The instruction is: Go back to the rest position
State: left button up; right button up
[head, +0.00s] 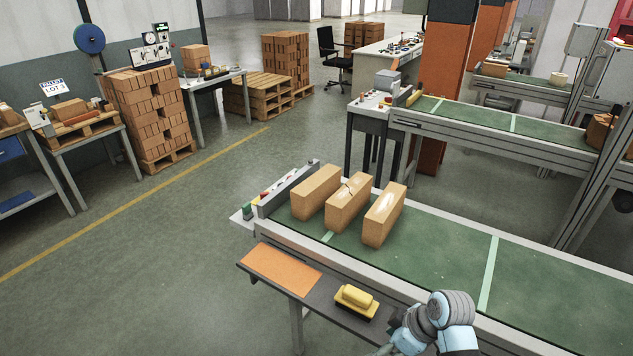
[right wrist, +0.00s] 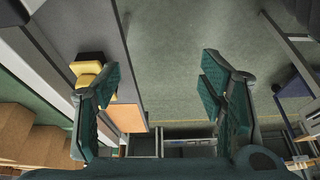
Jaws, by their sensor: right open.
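My right gripper (right wrist: 162,85) is open and empty in the right wrist view, its two green-padded fingers wide apart over the floor. Part of my right arm shows at the bottom right of the head view; its fingers are not visible there. My left gripper is in neither view. Three tan bricks (head: 315,192) stand in a row on the near end of the green conveyor belt (head: 450,256), apart from the gripper. The middle brick (head: 348,203) has a dark crack-like mark, and the right brick (head: 384,214) has a pale patch on top.
A side shelf (head: 335,312) along the conveyor holds an orange mat (head: 280,270) and a yellow block-like tool (head: 356,300). The tool also shows beside the left finger in the right wrist view (right wrist: 88,68). Brick pallets (head: 148,115) and tables stand farther back. Open floor lies left of the conveyor.

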jog(key=s+d+f+m+h+b, duration=0.1)
jog(key=s+d+f+m, duration=0.1)
jog(key=s+f, duration=0.45)
jog(key=s+d+f+m+h, duration=0.1)
jog(key=s+d+f+m, duration=0.2)
jog(key=f, duration=0.7)
jog(key=s+d+f+m+h+b, duration=0.1)
jog(key=s+d+f+m, duration=0.1)
jog(key=s+f, duration=0.5)
jog(key=s+d+f+m, duration=0.1)
jog(key=s+f, duration=0.3)
jog(key=s, duration=0.3)
jog(key=s+d+f+m+h, duration=0.1)
jog(key=s+d+f, duration=0.1)
jog(key=s, duration=0.5)
jog(key=s+d+f+m+g, duration=0.1)
jog(key=s+f, duration=0.4)
jog(key=s, duration=0.2)
jog(key=shift+d+f+m+h+b, duration=0.3)
jog(key=shift+d+f+m+b, duration=0.05)
jog(key=shift+m+b, duration=0.1)
jog(key=shift+w, duration=0.1)
